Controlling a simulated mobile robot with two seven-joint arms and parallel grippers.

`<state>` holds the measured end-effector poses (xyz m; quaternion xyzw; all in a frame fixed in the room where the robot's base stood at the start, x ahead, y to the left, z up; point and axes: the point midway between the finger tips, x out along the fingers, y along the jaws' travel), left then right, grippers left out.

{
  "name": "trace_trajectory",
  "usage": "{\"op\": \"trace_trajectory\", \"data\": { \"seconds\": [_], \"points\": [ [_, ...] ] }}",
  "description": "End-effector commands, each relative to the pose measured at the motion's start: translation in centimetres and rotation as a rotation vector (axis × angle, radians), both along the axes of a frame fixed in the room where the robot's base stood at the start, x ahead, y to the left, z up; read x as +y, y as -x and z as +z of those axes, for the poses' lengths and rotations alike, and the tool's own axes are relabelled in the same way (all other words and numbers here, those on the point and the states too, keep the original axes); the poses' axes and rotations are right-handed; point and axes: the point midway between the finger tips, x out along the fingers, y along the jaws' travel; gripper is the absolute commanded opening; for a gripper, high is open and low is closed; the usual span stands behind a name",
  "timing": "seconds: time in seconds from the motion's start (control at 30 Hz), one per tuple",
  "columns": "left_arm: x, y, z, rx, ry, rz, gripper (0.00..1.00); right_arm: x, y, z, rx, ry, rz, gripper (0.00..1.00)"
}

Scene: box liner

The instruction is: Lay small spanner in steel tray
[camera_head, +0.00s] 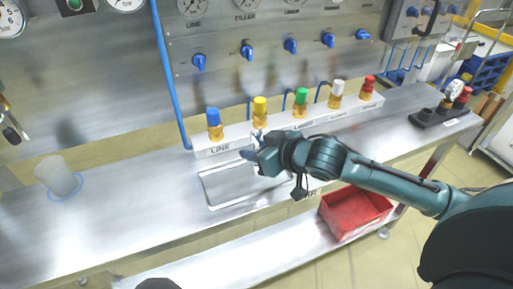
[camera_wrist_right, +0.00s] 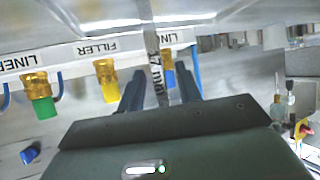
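The steel tray (camera_head: 214,203) is a shallow rectangular tray with a bright rim on the bench, in front of the label strip. My right gripper (camera_head: 249,155) is above the tray's back right part. In the right wrist view, its two dark blue fingers (camera_wrist_right: 160,72) stand either side of a narrow grey spanner (camera_wrist_right: 154,66) marked 17 mm. The spanner runs along the fingers and past their tips, and appears held, though a gap shows beside one finger. In the head view the spanner is mostly hidden by the gripper. My left gripper is out of view.
A translucent cup (camera_head: 58,176) stands on the bench at left. A red bin (camera_head: 354,212) sits on the lower shelf.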

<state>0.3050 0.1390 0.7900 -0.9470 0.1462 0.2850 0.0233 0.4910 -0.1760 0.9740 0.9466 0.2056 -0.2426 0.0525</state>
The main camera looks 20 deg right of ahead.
Motion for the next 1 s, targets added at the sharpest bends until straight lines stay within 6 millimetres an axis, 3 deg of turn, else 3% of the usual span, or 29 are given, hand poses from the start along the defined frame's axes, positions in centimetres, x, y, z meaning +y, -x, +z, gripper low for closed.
{"op": "trace_trajectory", "data": {
  "seconds": [0.27, 0.67, 1.0],
  "points": [
    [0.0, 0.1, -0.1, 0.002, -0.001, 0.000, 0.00, -0.4, 0.7, 0.7, 0.000, 0.002, 0.000, 0.34],
    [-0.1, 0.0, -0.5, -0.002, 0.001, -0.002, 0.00, -3.4, 7.6, 4.6, 0.003, 0.008, 0.004, 0.34],
    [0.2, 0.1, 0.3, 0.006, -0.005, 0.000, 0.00, -4.3, 9.5, 6.0, 0.002, 0.001, 0.000, 0.34]
  ]
}}
